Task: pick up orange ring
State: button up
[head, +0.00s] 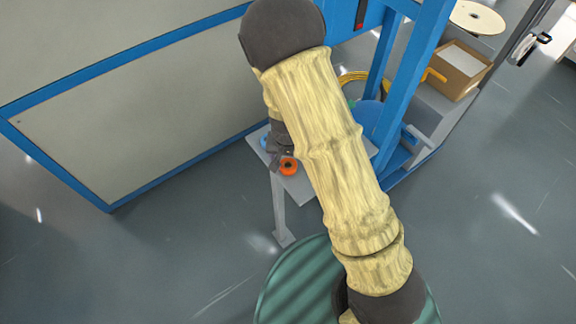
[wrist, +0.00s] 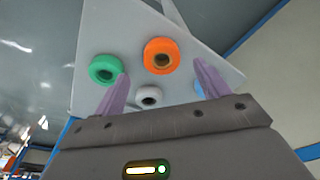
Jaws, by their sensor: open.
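The orange ring (wrist: 162,56) lies on a small grey table (wrist: 205,60), its dark centre hole facing the wrist camera. In the head view the orange ring (head: 289,167) shows near the table's edge, beside my dark wrist. My gripper (wrist: 161,78) is open and empty, with its two purple fingers apart. In the wrist view the orange ring appears between and just beyond the fingertips; I cannot tell the height gap. In the head view the fingers are hidden.
A green ring (wrist: 104,69) lies left of the orange one, by the left finger. A white ring (wrist: 149,97) lies between the fingers, nearer the palm. A blue item (wrist: 199,89) is partly hidden by the right finger. A blue-framed panel (head: 140,90) stands beside the table.

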aim_at(288, 167)
jog(key=f, duration=0.2)
jog(key=w+f, duration=0.1)
jog(key=f, duration=0.1)
jog(key=shift+a+f, duration=0.1)
jog(key=shift+f, duration=0.1)
jog(key=c, duration=1.1)
jog(key=shift+o, duration=0.2)
jog(key=shift+r, duration=0.1)
notch_tip(288, 167, up, 10)
jog(key=p, duration=0.1)
